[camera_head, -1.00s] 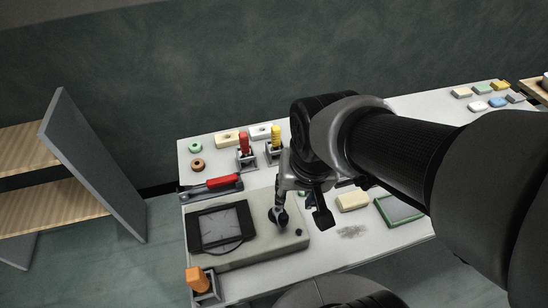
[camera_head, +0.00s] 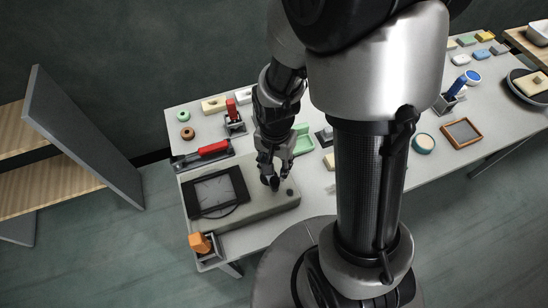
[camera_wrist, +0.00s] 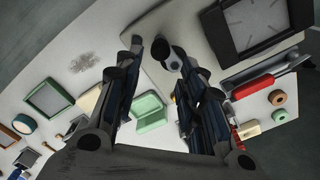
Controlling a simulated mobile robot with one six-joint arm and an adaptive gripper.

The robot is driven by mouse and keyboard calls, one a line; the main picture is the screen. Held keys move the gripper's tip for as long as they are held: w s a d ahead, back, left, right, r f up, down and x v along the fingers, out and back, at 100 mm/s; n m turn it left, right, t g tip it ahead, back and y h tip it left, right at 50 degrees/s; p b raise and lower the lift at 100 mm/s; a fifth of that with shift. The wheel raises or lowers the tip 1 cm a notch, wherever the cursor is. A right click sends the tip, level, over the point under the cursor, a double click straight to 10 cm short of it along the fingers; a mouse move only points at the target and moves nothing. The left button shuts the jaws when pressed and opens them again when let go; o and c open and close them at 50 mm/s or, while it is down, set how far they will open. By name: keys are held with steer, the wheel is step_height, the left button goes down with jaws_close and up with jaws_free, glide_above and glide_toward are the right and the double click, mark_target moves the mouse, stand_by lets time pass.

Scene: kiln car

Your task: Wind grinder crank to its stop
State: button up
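The grinder is a low grey box (camera_head: 258,207) at the near left of the table, with a black-framed dial panel (camera_head: 216,191) on its top. My gripper (camera_head: 270,180) points down over the right part of the box and hides most of the crank. In the wrist view my gripper (camera_wrist: 160,55) has its two dark fingers spread wide apart. A small crank piece with a round end (camera_wrist: 173,61) shows between the fingertips, nearer the right finger. I cannot tell whether a finger touches it. The dial panel (camera_wrist: 258,25) is at the top right there.
A red-handled tool (camera_head: 208,150) lies just behind the box. An orange block in a holder (camera_head: 200,243) stands at its near left corner. A green tray (camera_wrist: 150,111) is close to the gripper. A grey panel (camera_head: 82,135) stands left of the table.

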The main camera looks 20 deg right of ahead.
mark_target(275, 180)
steer(key=shift+f+b, duration=2.75)
steer(key=shift+f, duration=0.85)
steer(key=shift+f, duration=0.1)
steer(key=shift+c, duration=0.2)
